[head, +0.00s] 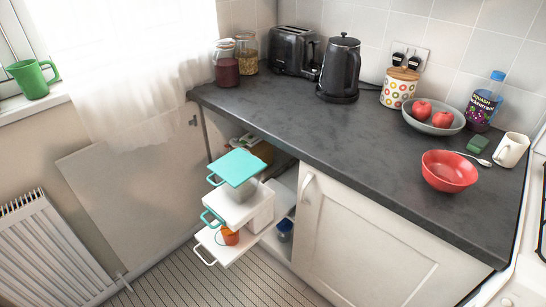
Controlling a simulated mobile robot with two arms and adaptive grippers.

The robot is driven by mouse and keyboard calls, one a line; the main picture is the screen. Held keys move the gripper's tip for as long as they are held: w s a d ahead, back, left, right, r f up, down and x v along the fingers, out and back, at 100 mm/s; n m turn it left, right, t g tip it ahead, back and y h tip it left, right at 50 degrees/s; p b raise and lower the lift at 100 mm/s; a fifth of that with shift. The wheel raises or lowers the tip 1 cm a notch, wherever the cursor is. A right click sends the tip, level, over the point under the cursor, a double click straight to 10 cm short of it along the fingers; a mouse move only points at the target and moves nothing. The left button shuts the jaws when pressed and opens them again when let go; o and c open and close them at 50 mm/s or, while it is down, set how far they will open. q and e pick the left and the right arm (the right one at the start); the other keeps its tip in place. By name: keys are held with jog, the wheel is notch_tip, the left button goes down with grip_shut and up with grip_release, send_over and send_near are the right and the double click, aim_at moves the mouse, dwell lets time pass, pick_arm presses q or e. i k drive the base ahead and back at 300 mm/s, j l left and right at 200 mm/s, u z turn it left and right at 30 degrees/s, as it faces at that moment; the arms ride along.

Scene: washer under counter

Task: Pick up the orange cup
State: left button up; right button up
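The orange cup (230,236) is small and sits low at the open cabinet, on or in the lowest white pull-out shelf (216,252). A white tier with a teal handle (237,208) is just above it and hides part of it. I cannot tell exactly how the cup rests. Neither of my grippers is in the head view.
A teal-topped tier (237,166) sticks out above the cup. The open cabinet door (130,205) and a radiator (42,245) stand to the left. The counter (310,125) overhangs. A red bowl (449,171) stands on it. The patterned floor (235,285) in front is clear.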

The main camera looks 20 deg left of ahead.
aim_at(231, 238)
jog(key=u, duration=0.9)
